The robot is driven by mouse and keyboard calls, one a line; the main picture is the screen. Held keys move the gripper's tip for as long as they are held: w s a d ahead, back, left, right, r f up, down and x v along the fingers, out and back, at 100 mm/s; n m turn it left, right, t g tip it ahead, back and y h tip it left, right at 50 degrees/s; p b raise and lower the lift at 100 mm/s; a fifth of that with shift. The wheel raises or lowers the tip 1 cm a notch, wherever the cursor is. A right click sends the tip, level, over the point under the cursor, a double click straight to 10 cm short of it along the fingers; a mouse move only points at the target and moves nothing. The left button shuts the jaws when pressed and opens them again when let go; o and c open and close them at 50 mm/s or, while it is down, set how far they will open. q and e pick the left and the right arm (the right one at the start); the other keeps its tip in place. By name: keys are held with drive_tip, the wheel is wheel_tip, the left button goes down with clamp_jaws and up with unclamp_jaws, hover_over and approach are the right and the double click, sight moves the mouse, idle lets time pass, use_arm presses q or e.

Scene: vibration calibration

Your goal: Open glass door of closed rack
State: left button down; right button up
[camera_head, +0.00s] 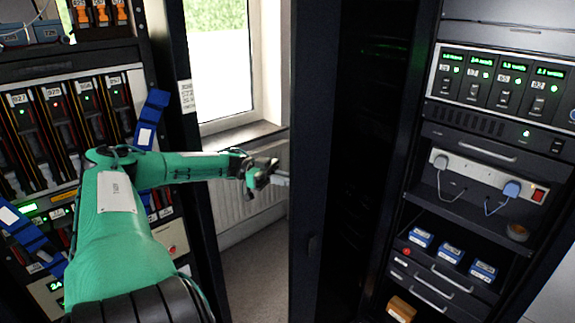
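The dark glass door (375,120) is at centre right, with a broad black frame edge (311,130) on its left. The door appears swung out at an angle from the right rack (433,130), whose front shows uncovered. My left gripper (276,179) is at the end of the green arm, beside the left edge of the door frame. Its fingertips come close to that edge; contact and finger gap are unclear. My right gripper is out of view.
The right rack holds meters (500,85), a socket strip (488,178) and blue boxes (451,252). Another rack (60,65) with several modules stands at left behind my arm. A window (222,60), radiator (235,200) and grey floor (255,265) lie between.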

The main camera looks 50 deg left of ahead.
use_arm(q)
drive_tip(key=shift+w+r, duration=0.1)
drive_tip(key=shift+r, duration=0.15)
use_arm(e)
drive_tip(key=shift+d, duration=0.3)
